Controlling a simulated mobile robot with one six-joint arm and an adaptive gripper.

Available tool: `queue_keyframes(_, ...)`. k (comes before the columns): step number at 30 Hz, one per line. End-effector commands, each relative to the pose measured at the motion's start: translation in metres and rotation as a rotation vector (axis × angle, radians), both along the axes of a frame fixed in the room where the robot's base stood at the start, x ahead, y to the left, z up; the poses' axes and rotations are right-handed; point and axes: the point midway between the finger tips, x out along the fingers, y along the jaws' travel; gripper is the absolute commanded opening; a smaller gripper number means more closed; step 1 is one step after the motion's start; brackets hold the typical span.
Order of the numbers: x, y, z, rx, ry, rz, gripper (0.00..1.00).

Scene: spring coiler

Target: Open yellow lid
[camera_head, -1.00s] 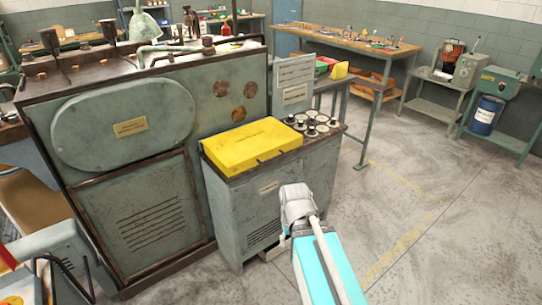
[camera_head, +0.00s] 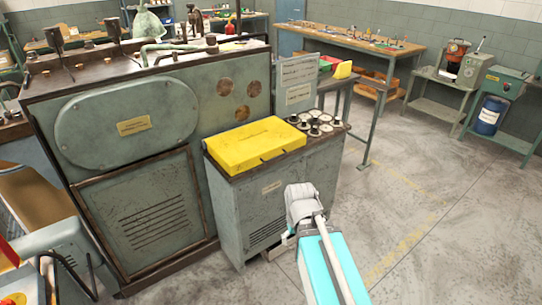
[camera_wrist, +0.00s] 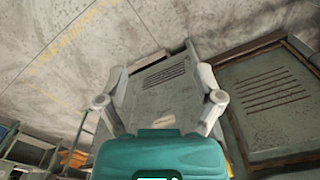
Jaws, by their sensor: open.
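The yellow lid (camera_head: 256,146) lies closed and flat on top of a grey-green cabinet (camera_head: 262,205), with a dark handle at its front edge. My arm reaches in from the bottom right of the head view, in front of the cabinet and below the lid's height. My gripper (camera_wrist: 162,76) is open and empty in the wrist view, its two fingers spread wide. It faces the cabinet's vented front, which appears upside down there. In the wrist view only a small yellow strip shows at the lower right, so most of the lid is out of sight. The fingers are mostly hidden in the head view.
Round spools (camera_head: 316,124) stand on the cabinet top right of the lid, with a sign panel (camera_head: 298,84) behind them. A large green machine (camera_head: 130,130) stands close on the left. Open concrete floor (camera_head: 420,200) lies to the right.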

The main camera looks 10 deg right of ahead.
Motion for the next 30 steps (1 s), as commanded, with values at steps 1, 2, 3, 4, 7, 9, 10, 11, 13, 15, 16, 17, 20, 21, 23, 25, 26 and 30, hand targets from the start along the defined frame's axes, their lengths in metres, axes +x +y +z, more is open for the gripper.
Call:
queue_keyframes(1, 0.002, 0.000, -0.001, 0.004, -0.003, -0.002, 0.66)
queue_keyframes(2, 0.004, 0.001, -0.002, 0.009, -0.006, -0.004, 0.61)
queue_keyframes(3, 0.007, 0.002, -0.004, 0.019, -0.013, -0.008, 0.53)
queue_keyframes(4, 0.010, 0.002, -0.006, 0.028, -0.019, -0.012, 0.51)
queue_keyframes(7, 0.027, 0.006, -0.013, 0.076, -0.051, -0.031, 0.51)
queue_keyframes(9, 0.044, 0.010, -0.020, 0.128, -0.085, -0.054, 0.51)
queue_keyframes(10, 0.052, 0.012, -0.023, 0.154, -0.101, -0.066, 0.51)
queue_keyframes(11, 0.062, 0.013, -0.026, 0.182, -0.121, -0.081, 0.51)
queue_keyframes(13, 0.086, 0.017, -0.032, 0.256, -0.168, -0.119, 0.51)
queue_keyframes(15, 0.112, 0.021, -0.037, 0.336, -0.222, -0.164, 0.51)
queue_keyframes(16, 0.124, 0.022, -0.039, 0.373, -0.246, -0.186, 0.51)
queue_keyframes(17, 0.135, 0.022, -0.040, 0.410, -0.269, -0.209, 0.51)
queue_keyframes(20, 0.173, 0.021, -0.041, 0.530, -0.346, -0.289, 0.51)
queue_keyframes(21, 0.188, 0.019, -0.041, 0.577, -0.376, -0.323, 0.51)
queue_keyframes(23, 0.211, 0.016, -0.040, 0.648, -0.422, -0.377, 0.51)
queue_keyframes(25, 0.237, 0.008, -0.038, 0.730, -0.472, -0.444, 0.51)
queue_keyframes(26, 0.248, 0.005, -0.037, 0.766, -0.493, -0.472, 0.51)
queue_keyframes(30, 0.296, -0.019, -0.031, 0.928, -0.589, -0.617, 0.51)
